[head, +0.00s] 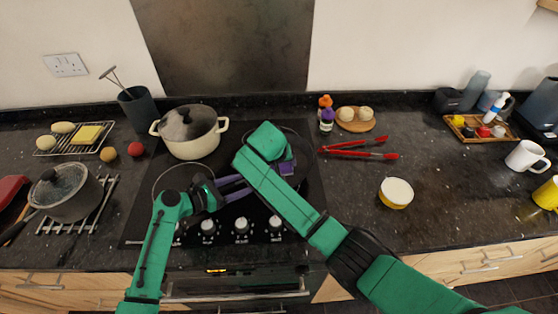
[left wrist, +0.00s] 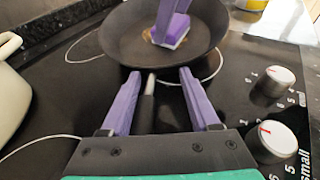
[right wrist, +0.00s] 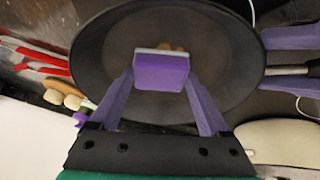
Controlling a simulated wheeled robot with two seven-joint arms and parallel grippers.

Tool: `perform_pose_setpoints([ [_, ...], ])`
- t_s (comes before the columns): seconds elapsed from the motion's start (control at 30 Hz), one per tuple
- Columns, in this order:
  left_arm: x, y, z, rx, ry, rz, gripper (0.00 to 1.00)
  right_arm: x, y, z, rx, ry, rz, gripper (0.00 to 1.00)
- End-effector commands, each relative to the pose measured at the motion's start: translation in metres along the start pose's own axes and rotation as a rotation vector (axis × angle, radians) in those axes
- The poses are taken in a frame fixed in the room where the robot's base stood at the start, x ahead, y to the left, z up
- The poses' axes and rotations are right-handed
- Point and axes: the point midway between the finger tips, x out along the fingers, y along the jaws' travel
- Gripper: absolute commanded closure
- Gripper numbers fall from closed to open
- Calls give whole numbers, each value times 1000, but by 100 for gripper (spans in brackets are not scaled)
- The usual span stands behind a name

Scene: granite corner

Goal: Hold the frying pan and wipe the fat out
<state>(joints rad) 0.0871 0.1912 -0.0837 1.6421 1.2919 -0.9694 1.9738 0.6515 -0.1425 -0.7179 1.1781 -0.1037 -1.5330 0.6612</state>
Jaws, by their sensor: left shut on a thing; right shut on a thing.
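The dark frying pan (left wrist: 125,38) sits on the black hob; in the head view my right arm hides much of it. My left gripper (head: 236,184) is shut on the pan's handle (left wrist: 148,105), which runs between its fingers in the left wrist view. My right gripper (head: 284,166) is shut on a purple sponge (right wrist: 162,72) with a pale layer on its far side. The sponge is over the inside of the pan (right wrist: 100,50), at or near its floor; I cannot tell if it touches. A small brownish patch of fat (right wrist: 178,47) shows just beyond the sponge.
A cream pot (head: 192,143) with a lid stands on the hob left of the pan. Red tongs (head: 360,154), a board with rolls (head: 355,126), and small purple and orange bottles (head: 326,118) are right of it. A yellow-and-white bowl (head: 396,193) stands farther right.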

Motion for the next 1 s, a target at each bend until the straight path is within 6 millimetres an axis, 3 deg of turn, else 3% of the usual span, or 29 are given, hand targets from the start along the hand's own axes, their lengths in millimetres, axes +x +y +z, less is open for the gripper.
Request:
perform_pose_setpoints([
  [0.43,0,0,1,1,-2,0,70,10,-22,-28,0,2,-1,72],
  [1.0,0,0,1,0,-2,1,70,1,0,1,0,0,0,72],
])
